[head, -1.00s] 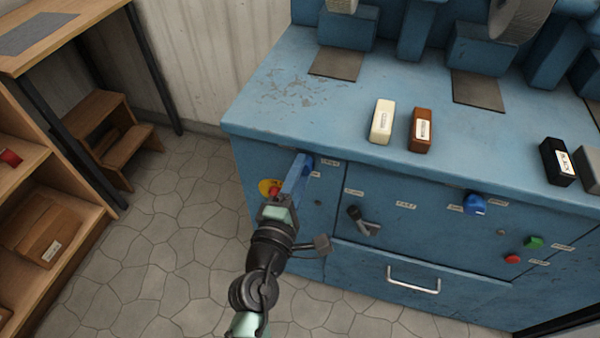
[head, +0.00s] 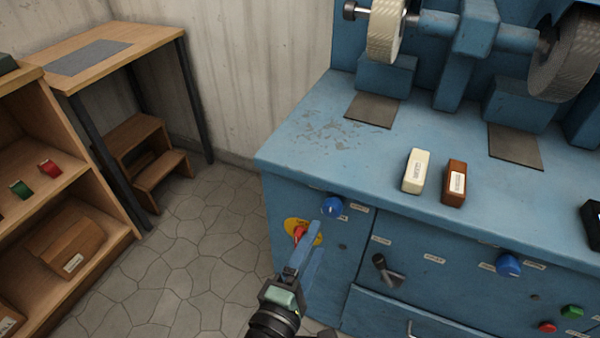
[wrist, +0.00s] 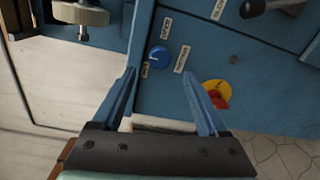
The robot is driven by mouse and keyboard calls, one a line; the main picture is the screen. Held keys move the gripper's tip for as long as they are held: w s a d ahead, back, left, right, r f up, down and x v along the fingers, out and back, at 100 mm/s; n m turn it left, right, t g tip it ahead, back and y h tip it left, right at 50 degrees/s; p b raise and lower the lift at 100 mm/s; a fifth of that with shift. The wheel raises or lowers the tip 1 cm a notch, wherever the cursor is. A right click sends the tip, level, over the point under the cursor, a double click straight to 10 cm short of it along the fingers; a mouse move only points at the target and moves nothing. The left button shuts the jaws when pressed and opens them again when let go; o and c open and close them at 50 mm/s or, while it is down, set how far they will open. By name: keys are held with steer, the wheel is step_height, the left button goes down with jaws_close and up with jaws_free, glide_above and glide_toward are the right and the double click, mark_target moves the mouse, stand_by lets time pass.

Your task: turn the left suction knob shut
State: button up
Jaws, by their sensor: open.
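The left suction knob (head: 332,207) is a round blue knob with a white mark on the cabinet's front, near its left end. In the wrist view the knob (wrist: 158,57) lies in line with the gap between the fingers, with small labels around it. The labels are too small to read. In the head view my gripper (head: 308,252) is below and slightly left of the knob, with its blue fingers open and empty. The fingers appear apart from the knob.
A red stop button on a yellow plate (head: 318,226) sits close to the fingers, partly hidden in the head view. A black lever (head: 385,270) and a second blue knob (head: 508,265) are to the right. White (head: 414,171) and brown blocks (head: 454,183) stand on the blue top.

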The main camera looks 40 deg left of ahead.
steer(key=b+v, duration=0.1)
steer(key=v, duration=0.4)
steer(key=shift+s+d, duration=0.1)
steer(key=shift+s, duration=0.3)
steer(key=w+d+r+m+t+h, duration=0.2)
steer(key=w+d+r+m, duration=0.25)
steer(key=r, duration=0.45)
steer(key=w+d+r+m+t+h, duration=0.2)
steer(key=w+d+r+m, duration=0.15)
steer(key=r+m, duration=0.4)
steer(key=w+d+r+m+t+h, duration=0.1)
steer(key=w+d+r+m+t, duration=0.25)
steer(key=r, duration=0.75)
steer(key=s+d+r+m+t, duration=0.1)
steer(key=s+d+r+m, duration=0.15)
steer(key=r, duration=0.45)
steer(key=s+d+r+m+t, duration=0.1)
steer(key=s+d+r+m, duration=0.15)
steer(key=r, duration=0.55)
steer(key=s+d+r+m+t, duration=0.1)
steer(key=s+d+r+m, duration=0.15)
steer(key=r, duration=0.45)
step_height(320, 180, up, 25)
steer(key=p, duration=2.5)
steer(key=shift+w+a, duration=0.35)
steer(key=shift+w, duration=0.1)
